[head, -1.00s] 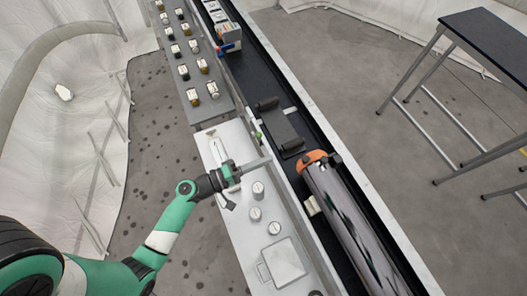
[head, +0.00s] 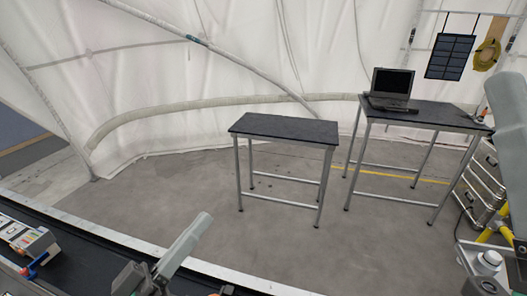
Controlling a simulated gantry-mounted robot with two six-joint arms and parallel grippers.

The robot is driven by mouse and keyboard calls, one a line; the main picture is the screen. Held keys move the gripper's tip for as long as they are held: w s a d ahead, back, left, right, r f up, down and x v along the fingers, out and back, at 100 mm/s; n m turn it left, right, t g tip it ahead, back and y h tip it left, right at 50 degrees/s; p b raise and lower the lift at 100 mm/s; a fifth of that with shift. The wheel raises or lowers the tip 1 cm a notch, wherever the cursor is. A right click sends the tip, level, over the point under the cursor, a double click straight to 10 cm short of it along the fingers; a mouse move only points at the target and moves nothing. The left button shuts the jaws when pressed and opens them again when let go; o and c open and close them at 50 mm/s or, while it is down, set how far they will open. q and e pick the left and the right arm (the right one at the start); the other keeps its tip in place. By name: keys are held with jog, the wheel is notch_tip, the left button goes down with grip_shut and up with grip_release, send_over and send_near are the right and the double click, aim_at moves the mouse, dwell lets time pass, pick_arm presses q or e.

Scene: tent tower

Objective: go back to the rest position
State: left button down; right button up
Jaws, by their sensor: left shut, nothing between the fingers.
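My left gripper (head: 197,228) shows at the lower left of the head view. Its long grey fingers are together, with nothing between them, and point up and to the right. They show in front of the dark rail and its pale edge; I cannot tell how far above it they are. The rest of the left arm is out of view. My right gripper is not in view.
Beyond are a bare dark table (head: 285,129) and another table with a laptop (head: 391,84). Metal cases (head: 482,180) stand at right. Open floor lies between.

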pick_arm(q)
jog(key=s+d+r+m+t, duration=0.1)
jog(key=s+r+m+t, duration=0.25)
jog(key=r, duration=1.05)
jog(key=s+a+r+n+t+y, duration=0.3)
jog(key=s+a+r+t+y, duration=0.35)
jog(key=r+y, duration=0.3)
notch_tip(320, 180, up, 23)
jog(key=a+y+p, duration=0.1)
jog(key=p, duration=2.4)
jog(key=shift+w+a+r+n+g+y, duration=0.2)
jog(key=shift+w+a+n+g+y, duration=0.05)
jog(key=shift+w+n+g+y, duration=0.15)
